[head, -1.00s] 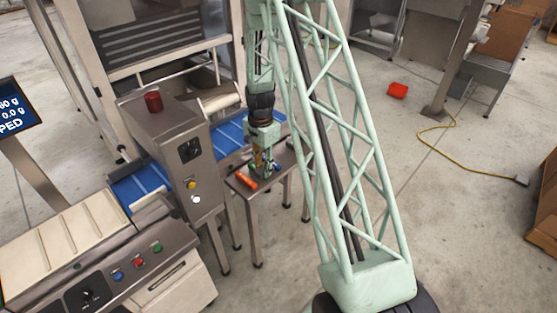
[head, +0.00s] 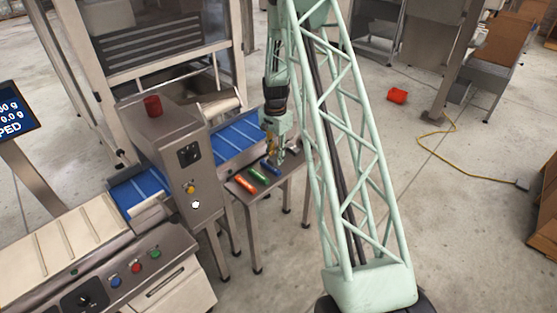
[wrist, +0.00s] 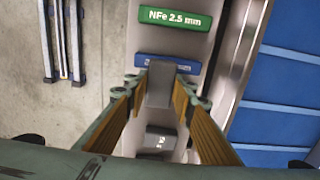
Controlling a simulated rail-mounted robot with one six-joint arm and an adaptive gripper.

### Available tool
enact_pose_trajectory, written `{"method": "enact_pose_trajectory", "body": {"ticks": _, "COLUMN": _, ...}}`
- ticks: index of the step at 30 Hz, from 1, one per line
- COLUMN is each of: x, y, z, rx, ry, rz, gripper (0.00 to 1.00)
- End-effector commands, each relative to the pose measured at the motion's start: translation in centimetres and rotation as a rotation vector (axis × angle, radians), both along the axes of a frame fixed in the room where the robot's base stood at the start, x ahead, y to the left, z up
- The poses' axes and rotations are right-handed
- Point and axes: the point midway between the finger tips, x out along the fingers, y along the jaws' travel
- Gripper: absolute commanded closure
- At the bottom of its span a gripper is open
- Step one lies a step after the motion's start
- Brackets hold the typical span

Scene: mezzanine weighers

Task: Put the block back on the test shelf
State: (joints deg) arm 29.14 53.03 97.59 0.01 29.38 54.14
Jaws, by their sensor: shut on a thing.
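My gripper (wrist: 160,86) is shut on a plain grey block (wrist: 160,90), which stands between the fingertips in the wrist view. It hides part of the blue block (wrist: 150,62) just beyond it. In the head view my gripper (head: 274,150) is over the right part of the test shelf (head: 262,184), a small metal stand. An orange block (head: 245,184), a green block (head: 258,175) and a blue block lie on it in a row. The green one reads "NFe 2.5 mm" in the wrist view. A dark grey labelled piece (wrist: 160,142) shows between the fingers; whether it is part of the held block, I cannot tell.
The blue conveyor (head: 235,138) runs close behind and left of the shelf. A metal detector housing (head: 185,165) with a red lamp (head: 152,106) stands to the left.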

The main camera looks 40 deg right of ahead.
Motion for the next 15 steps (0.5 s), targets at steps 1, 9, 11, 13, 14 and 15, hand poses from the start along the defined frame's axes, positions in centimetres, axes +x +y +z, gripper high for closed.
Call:
{"method": "enact_pose_trajectory", "body": {"ticks": 1, "x": 0.4, "y": -0.8, "z": -0.1, "rx": -0.001, "ry": -0.001, "rz": -0.001, "gripper": 0.89}}
{"method": "enact_pose_trajectory", "body": {"ticks": 9, "x": 1.4, "y": -2.7, "z": -0.3, "rx": -0.001, "ry": -0.001, "rz": 0.000, "gripper": 0.89}}
{"method": "enact_pose_trajectory", "body": {"ticks": 11, "x": 1.5, "y": -2.8, "z": -0.3, "rx": 0.000, "ry": -0.001, "rz": 0.001, "gripper": 0.89}}
{"method": "enact_pose_trajectory", "body": {"ticks": 13, "x": 1.5, "y": -2.8, "z": -0.3, "rx": 0.000, "ry": 0.000, "rz": 0.001, "gripper": 0.89}}
{"method": "enact_pose_trajectory", "body": {"ticks": 14, "x": 1.5, "y": -2.8, "z": -0.3, "rx": 0.000, "ry": 0.000, "rz": 0.001, "gripper": 0.89}}
{"method": "enact_pose_trajectory", "body": {"ticks": 15, "x": 1.5, "y": -2.8, "z": -0.3, "rx": 0.000, "ry": 0.000, "rz": 0.001, "gripper": 0.89}}
